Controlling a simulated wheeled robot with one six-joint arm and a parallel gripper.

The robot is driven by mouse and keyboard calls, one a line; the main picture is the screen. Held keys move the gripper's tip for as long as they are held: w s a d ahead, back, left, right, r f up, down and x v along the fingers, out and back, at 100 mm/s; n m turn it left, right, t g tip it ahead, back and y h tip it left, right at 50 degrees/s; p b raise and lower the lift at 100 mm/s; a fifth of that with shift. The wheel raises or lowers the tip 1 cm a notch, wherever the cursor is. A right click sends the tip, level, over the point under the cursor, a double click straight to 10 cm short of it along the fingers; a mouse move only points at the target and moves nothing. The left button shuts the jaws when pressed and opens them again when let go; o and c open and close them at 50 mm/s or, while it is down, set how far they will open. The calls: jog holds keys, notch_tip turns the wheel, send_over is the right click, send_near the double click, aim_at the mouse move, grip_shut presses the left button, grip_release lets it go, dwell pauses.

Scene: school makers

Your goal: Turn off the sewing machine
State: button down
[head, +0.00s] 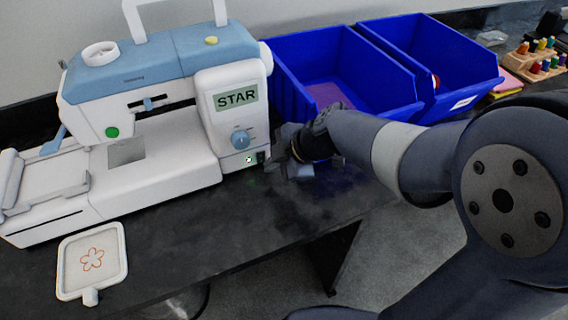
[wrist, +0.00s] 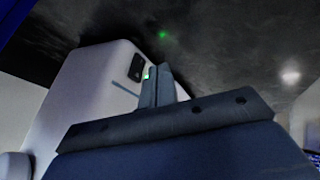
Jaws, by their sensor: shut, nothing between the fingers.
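The white and blue sewing machine (head: 160,100) stands on the dark table at the left, with a "STAR" label on its right column. A small black switch (head: 261,157) sits low on that column, beside a lit green spot (head: 249,160). My gripper (head: 273,166) is shut and empty, just right of the machine's lower right side. In the wrist view, the closed fingers (wrist: 163,84) are close to the black switch (wrist: 137,67) and a green light (wrist: 147,75). I cannot tell whether the fingertips touch the machine.
Two blue bins (head: 345,65) stand behind my gripper and arm. An embroidery hoop (head: 92,258) with a flower lies at the table's front left. A wooden rack of colored spools (head: 535,62) is at the far right.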

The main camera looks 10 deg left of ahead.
aim_at(259, 156)
jog(key=shift+w+a+r, duration=0.15)
jog(key=shift+w+a, duration=0.35)
jog(key=shift+w, duration=0.35)
jog(key=shift+w+a+r+g+p, duration=0.25)
jog(key=shift+w+r+g+p, duration=0.1)
jog(key=shift+p, duration=0.45)
jog(key=shift+f, duration=0.25)
jog(key=shift+r, duration=0.15)
jog(key=shift+r, duration=0.7)
jog(key=shift+s, duration=0.15)
